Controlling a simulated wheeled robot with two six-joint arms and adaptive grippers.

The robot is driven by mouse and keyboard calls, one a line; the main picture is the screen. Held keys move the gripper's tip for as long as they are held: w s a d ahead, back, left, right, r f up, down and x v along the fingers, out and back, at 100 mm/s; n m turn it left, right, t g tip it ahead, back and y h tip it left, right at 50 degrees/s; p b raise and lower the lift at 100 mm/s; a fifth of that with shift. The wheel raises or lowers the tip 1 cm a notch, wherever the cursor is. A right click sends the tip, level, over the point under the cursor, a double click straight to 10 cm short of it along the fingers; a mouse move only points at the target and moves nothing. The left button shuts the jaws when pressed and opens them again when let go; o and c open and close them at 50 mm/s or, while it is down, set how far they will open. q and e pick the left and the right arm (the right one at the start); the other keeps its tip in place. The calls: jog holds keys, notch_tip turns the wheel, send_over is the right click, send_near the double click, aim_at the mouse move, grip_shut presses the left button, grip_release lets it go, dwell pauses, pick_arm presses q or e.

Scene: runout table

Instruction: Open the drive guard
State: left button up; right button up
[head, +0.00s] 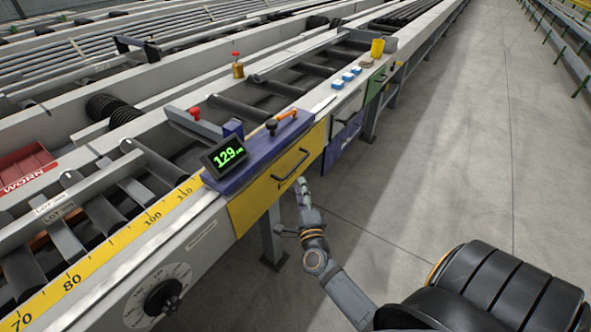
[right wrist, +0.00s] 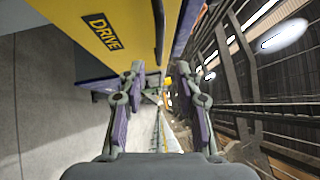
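The drive guard (head: 262,193) is a yellow panel on the side of the runout table, under a blue top block, with a dark bar handle (head: 291,164). It looks shut. In the right wrist view the yellow panel (right wrist: 130,24) with its DRIVE label fills the upper left. My right gripper (head: 302,184) is just outside the panel, close below and right of the handle. In the right wrist view its two fingers (right wrist: 160,88) are spread, with nothing seen held between them. My left gripper is not in view.
The blue block carries a display (head: 224,152) reading 129, a dark knob and an orange lever (head: 287,115). A dial (head: 163,297) is at the lower left. A dark blue panel (head: 343,141) is right of the guard. The grey floor (head: 440,150) on the right is clear.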

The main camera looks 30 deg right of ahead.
aim_at(296, 166)
jog(key=x, duration=0.9)
jog(key=shift+w+d, duration=0.1)
jog(key=shift+w, duration=0.1)
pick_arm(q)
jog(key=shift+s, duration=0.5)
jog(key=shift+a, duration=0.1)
pick_arm(e)
jog(key=shift+c, duration=0.3)
grip_shut()
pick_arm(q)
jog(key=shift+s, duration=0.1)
